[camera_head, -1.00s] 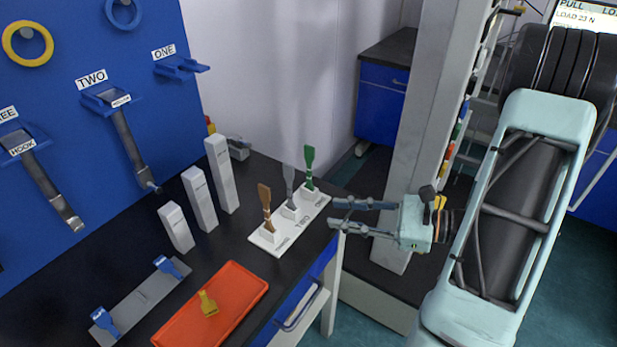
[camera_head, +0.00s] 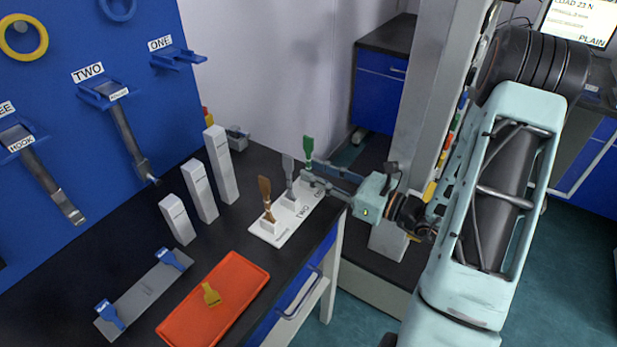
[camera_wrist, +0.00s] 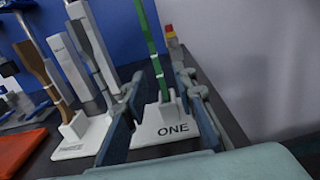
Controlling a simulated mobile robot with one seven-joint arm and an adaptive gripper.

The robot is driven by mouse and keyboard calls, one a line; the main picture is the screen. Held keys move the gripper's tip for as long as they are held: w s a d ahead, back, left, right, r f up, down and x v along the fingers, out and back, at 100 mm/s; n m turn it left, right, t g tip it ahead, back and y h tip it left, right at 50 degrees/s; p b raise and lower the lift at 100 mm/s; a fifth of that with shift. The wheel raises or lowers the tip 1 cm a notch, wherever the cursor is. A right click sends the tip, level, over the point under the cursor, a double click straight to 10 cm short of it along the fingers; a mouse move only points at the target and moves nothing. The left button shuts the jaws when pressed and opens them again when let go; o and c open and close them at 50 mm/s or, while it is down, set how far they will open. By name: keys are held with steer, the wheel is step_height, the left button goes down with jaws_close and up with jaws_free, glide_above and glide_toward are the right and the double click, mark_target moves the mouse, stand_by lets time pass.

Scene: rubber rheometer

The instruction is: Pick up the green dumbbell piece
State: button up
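The green dumbbell piece (camera_head: 308,147) stands upright in the slot marked ONE of the white holder (camera_head: 289,227). In the wrist view the green piece (camera_wrist: 152,42) rises between my two fingers. My gripper (camera_head: 311,174) is open, with its fingers level and pointing left at the lower part of the green piece. In the wrist view one finger of my gripper (camera_wrist: 160,85) is on each side of it, with a gap visible. The piece's lower end is hidden in its white stand.
A grey piece (camera_head: 288,170) and a brown piece (camera_head: 266,194) stand in the same holder, left of the green one. Several white blocks (camera_head: 222,165) stand behind. An orange tray (camera_head: 240,273) holding a yellow piece (camera_head: 210,295) lies in front on the black bench.

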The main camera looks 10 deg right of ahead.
steer(key=shift+x, duration=1.3)
jaws_close()
